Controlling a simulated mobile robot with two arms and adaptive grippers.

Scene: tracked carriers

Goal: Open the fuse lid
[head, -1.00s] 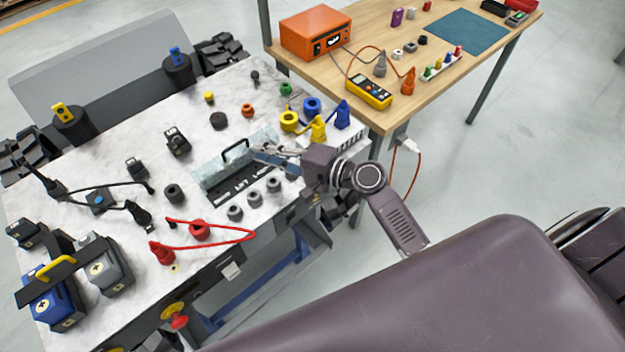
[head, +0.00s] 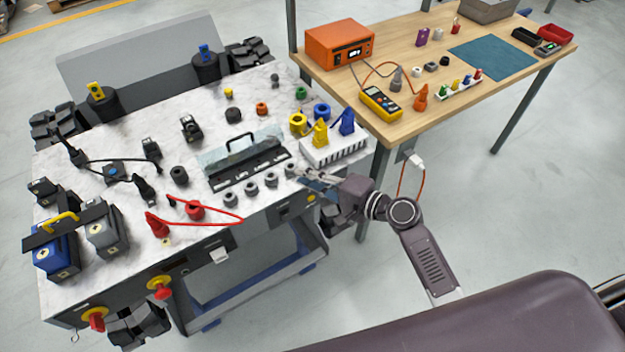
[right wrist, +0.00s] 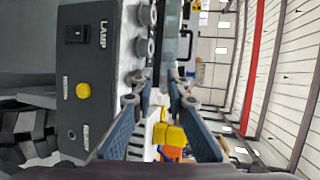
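The fuse lid (head: 215,157) is a clear panel with a black handle (head: 240,143), in the middle of the marble-topped carrier in the head view. A black strip with white lettering (head: 250,174) runs along its front. I cannot tell whether the lid sits flush or slightly raised. My right gripper (head: 300,174) is to the right and front of the lid, apart from the handle. In the right wrist view its two blue fingers (right wrist: 159,100) are spread with nothing held between them. A black handle (right wrist: 188,45) shows beyond the fingertips. My left gripper is not in view.
Grey round posts (head: 252,194) line the carrier's edge in front of the lid. Yellow (head: 320,134) and blue (head: 347,122) plugs stand by a white ribbed block (head: 335,152), close to my right gripper. A red cable (head: 215,214) lies left. The wooden bench (head: 455,110) is behind.

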